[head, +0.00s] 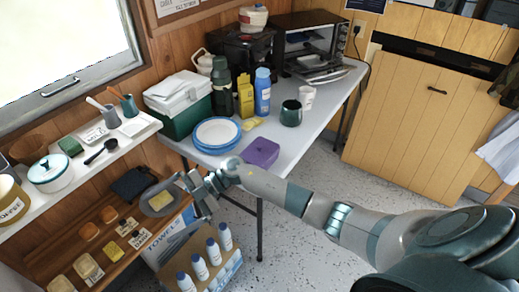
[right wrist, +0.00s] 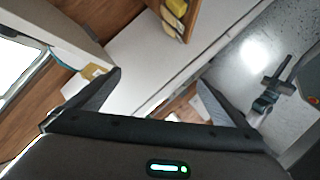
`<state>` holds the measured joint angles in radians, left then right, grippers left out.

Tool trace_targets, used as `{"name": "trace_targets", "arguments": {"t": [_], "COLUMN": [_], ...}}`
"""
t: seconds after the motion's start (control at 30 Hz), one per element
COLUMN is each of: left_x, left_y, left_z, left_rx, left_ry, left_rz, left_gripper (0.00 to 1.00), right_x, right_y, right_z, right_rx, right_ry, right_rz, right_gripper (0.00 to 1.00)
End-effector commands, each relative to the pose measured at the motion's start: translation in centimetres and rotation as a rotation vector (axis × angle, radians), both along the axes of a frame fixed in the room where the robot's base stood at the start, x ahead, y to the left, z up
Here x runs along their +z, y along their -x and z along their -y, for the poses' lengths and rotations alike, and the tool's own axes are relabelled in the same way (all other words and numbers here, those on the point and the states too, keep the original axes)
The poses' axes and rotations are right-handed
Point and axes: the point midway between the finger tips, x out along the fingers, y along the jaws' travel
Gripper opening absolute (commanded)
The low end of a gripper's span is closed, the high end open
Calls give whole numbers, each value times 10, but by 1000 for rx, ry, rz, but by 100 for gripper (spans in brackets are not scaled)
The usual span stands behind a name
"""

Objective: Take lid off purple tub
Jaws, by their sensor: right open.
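The purple tub (head: 261,153) sits on the white table near its front edge, right of the blue-rimmed plates. Its top looks covered by a purple lid; the seam is too small to make out. My right gripper (head: 195,192) is open and empty, left of the tub and well apart from it, between the table and the low shelves. Its two open fingers also show in the right wrist view (right wrist: 160,82), with no tub between them. A dark gripper-like part (right wrist: 265,98) at the right of that view looks like my left gripper; its jaws are unclear.
Stacked plates (head: 216,133), a dark green mug (head: 291,113), a blue bottle (head: 262,91) and a green-and-white cooler (head: 178,103) stand around the tub. A box of white bottles (head: 206,262) is on the floor below my right gripper. The table's right front is clear.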

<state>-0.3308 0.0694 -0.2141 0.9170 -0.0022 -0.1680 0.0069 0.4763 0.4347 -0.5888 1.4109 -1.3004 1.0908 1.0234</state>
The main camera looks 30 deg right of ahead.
Motion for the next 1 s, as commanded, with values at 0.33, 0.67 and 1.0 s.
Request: {"name": "trace_targets", "arguments": {"t": [0.33,0.67,1.0], "left_x": [-4,-7,-8], "left_y": [43,66,69], "left_z": [-16,-24,-25], "left_rx": [0,0,1], "left_ry": [-28,-42,-44], "left_rz": [-91,-140,-145], "left_gripper": [31,31,31], "right_x": [66,168,180], "right_y": [-42,-67,-67], "right_z": [173,315,328], "right_rx": [75,-299,-352], "right_ry": [946,1463,1505], "right_rz": [-40,-143,-156], "right_gripper": [98,98,98]}}
